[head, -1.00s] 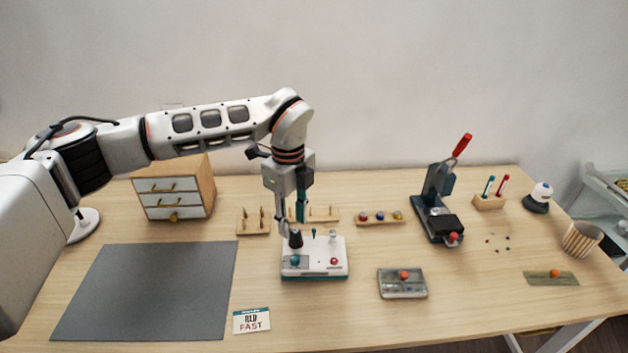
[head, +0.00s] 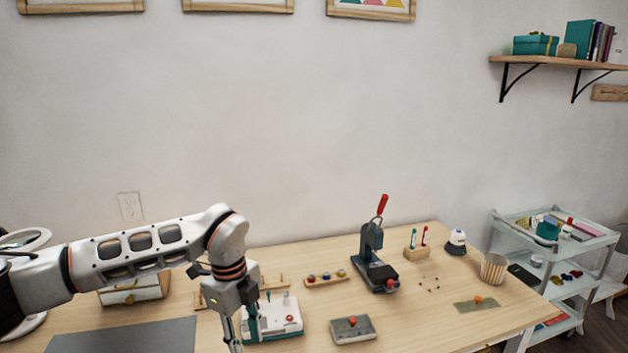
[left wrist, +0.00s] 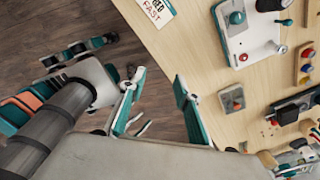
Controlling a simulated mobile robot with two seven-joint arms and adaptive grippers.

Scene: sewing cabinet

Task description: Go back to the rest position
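My left arm comes in from the left in the head view. Its gripper (head: 238,330) points down beside the white and teal device (head: 274,320), partly covering its left side, and its tips reach the picture's lower edge. In the left wrist view the gripper (left wrist: 160,98) has its two teal fingers spread apart with nothing between them. They show against the dark floor and the table's front edge. My right gripper cannot be made out in either view.
On the table (head: 420,310) are a grey box with an orange knob (head: 352,330), a hand press with a red handle (head: 374,262), a striped cup (head: 493,268) and a grey mat (head: 130,338). A cart (head: 552,245) stands at the right. The wall shelf (head: 560,61) is high right.

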